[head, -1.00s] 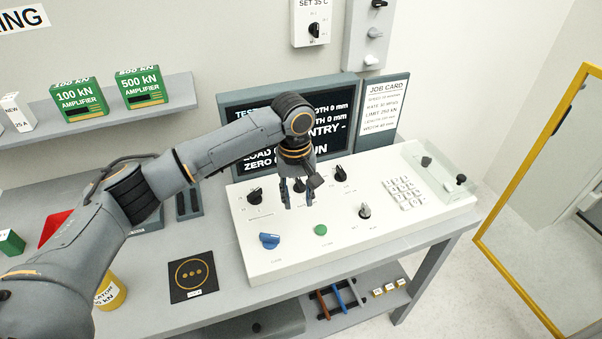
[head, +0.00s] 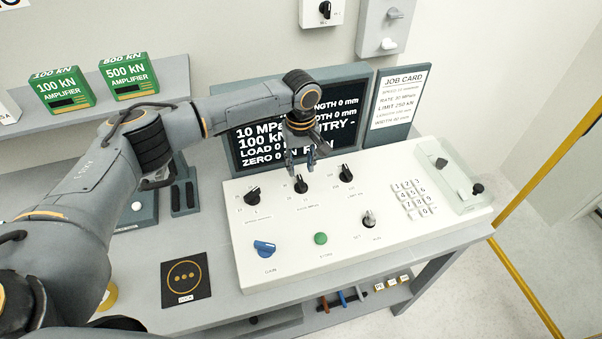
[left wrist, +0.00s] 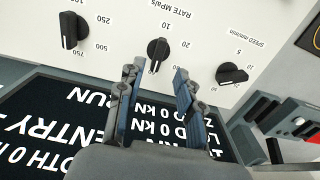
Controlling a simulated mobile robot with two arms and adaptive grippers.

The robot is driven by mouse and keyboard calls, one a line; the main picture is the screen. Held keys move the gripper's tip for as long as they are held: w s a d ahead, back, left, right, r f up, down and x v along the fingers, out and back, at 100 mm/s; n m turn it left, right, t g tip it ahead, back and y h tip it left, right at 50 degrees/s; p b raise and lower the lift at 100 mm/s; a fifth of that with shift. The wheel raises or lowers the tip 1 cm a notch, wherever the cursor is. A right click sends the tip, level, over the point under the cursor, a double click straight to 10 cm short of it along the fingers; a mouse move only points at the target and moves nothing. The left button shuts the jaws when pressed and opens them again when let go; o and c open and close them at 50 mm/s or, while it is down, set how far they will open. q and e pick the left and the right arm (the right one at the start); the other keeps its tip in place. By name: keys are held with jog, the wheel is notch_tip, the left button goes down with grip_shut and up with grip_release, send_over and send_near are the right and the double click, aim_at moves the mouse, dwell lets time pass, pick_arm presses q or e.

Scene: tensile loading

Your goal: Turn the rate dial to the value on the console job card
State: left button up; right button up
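The rate dial (head: 301,184) is a black knob, the middle one in the console's back row; in the left wrist view the rate dial (left wrist: 158,50) sits under the "RATE MPa/s" print. My left gripper (head: 301,167) hangs just behind and above it, fingers pointing down. In the left wrist view my left gripper (left wrist: 156,76) is open and empty, its fingertips apart on either side of a line to the dial, not clearly touching it. The job card (head: 398,98) stands right of the screen and seems to read rate 30. The screen (head: 262,133) shows 10 MPa/s. My right gripper is out of view.
On the white console (head: 240,245) are the speed dial (head: 253,194), limit dial (head: 346,173), blue gain knob (head: 264,248), green button (head: 320,238), set/run switch (head: 369,219) and keypad (head: 412,197). A clear cover (head: 455,185) stands at the right.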

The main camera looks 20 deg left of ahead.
aim_at(301, 180)
pick_arm(q)
jog(key=f+p, duration=0.1)
jog(key=f, duration=0.4)
jog(key=shift+w+f, duration=0.2)
jog(key=shift+f, duration=0.3)
jog(key=shift+c, duration=0.6)
grip_shut()
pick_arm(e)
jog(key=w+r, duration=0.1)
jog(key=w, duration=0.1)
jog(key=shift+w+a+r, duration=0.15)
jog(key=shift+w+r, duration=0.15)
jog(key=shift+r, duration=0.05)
